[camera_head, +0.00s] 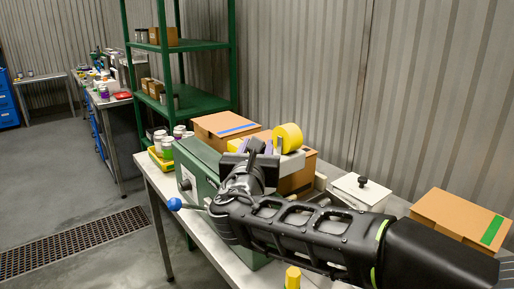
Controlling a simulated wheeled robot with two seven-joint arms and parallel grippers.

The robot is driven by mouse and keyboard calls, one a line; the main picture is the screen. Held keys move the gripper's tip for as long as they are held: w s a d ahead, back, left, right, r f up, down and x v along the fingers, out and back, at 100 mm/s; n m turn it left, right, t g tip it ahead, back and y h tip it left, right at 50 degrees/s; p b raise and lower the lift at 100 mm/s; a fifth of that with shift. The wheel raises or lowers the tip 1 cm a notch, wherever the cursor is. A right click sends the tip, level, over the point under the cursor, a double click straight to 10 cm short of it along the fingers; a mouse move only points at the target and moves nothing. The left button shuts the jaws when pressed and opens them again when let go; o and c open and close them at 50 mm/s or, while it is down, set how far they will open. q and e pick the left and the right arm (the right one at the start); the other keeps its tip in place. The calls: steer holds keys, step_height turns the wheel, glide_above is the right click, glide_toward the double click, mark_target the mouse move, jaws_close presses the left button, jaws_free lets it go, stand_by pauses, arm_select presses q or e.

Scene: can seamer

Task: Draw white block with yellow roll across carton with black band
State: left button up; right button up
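The white block (292,161) with the yellow roll (288,137) is at the table's middle, at the top of a brown carton (299,179). I cannot tell whether it touches the carton. No black band shows on this carton; my arm and the block cover much of it. My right arm comes in from the right, and its gripper (257,146) is at the block's left part, beside the roll. The fingers overlap the block, and their grip on it is not clear. My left gripper is out of view.
A carton with a blue band (222,127) stands behind, and a carton with a green band (463,216) lies at right. A green machine (197,172) with a blue-knobbed lever (174,204) is at left. A white box with a black knob (360,190) and a yellow-capped item (292,277) are nearby.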

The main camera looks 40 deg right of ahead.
steer(key=o, duration=0.4)
steer(key=v, duration=0.7)
steer(key=shift+s+a+b, duration=0.2)
steer(key=shift+a+b, duration=0.1)
steer(key=shift+b, duration=0.1)
